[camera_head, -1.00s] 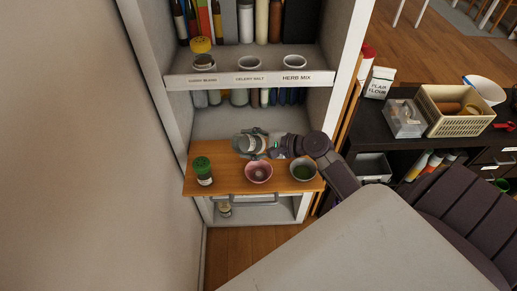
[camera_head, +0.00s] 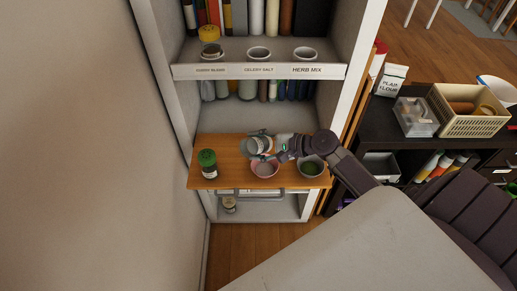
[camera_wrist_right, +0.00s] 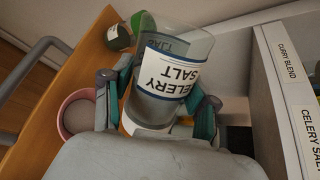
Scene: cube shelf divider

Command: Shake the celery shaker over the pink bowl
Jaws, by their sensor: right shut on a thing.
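The celery shaker (camera_head: 254,146) is a clear grey jar with a white label reading CELERY SALT, large in the right wrist view (camera_wrist_right: 172,75). My right gripper (camera_head: 270,147) is shut around it. The shaker is held tilted above the wooden board, close to the pink bowl and partly overlapping its back rim in the head view. The pink bowl (camera_head: 264,171) stands on the board with greyish contents; it also shows left of the shaker in the wrist view (camera_wrist_right: 66,118). Whether the shaker's mouth is directly over the bowl is unclear. My left gripper is out of view.
A green-lidded jar (camera_head: 207,163) stands on the board's left. Above, a labelled rack (camera_head: 228,71) has a yellow-lidded jar (camera_head: 209,35) at CURRY BLEND and two empty holes. Shelf walls flank the board.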

